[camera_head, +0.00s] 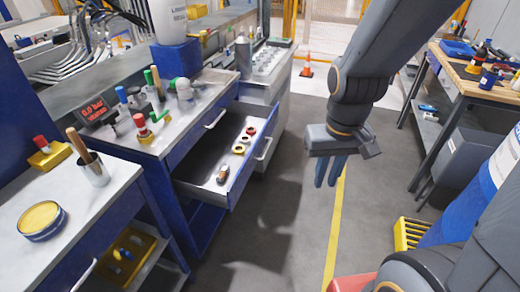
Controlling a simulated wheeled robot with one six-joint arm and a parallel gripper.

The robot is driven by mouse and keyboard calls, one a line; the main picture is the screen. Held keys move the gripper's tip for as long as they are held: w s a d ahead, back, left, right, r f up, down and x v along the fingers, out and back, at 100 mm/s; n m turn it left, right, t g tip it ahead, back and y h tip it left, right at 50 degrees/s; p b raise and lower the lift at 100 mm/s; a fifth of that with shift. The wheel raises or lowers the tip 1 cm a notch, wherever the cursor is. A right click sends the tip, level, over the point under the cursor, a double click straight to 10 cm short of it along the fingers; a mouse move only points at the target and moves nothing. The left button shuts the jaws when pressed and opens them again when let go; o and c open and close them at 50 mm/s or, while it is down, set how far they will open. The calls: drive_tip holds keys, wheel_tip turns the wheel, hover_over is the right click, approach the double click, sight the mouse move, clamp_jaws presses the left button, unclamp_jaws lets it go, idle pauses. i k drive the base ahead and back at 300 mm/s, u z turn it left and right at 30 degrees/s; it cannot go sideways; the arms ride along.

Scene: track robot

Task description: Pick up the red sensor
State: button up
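Small red-topped things show on the left, and I cannot tell for sure which is the red sensor. One red-topped piece (40,142) stands on a yellow block (52,157) on the near-left worktop. Another red-capped piece (140,121) stands on the middle bench near the red-lit display. A red ring (250,131) lies in the open drawer (193,187). My gripper (328,184) hangs over the floor, right of the drawer and apart from all of these. Its two blue fingers point down, close together from this angle. Nothing shows between them.
The middle bench holds green-capped and blue pieces and a grey-white rounded part (184,92). A metal cup (94,172) and a yellow tin (41,220) stand near left. A wooden-topped bench (481,87) and yellow crate (410,235) are right. Floor between is clear.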

sight(139, 119)
drive_tip(key=z, duration=1.2)
drive_tip(key=k, duration=0.55)
drive_tip(key=u, duration=1.85)
drive_tip(key=i, duration=1)
drive_tip(key=u, duration=0.05)
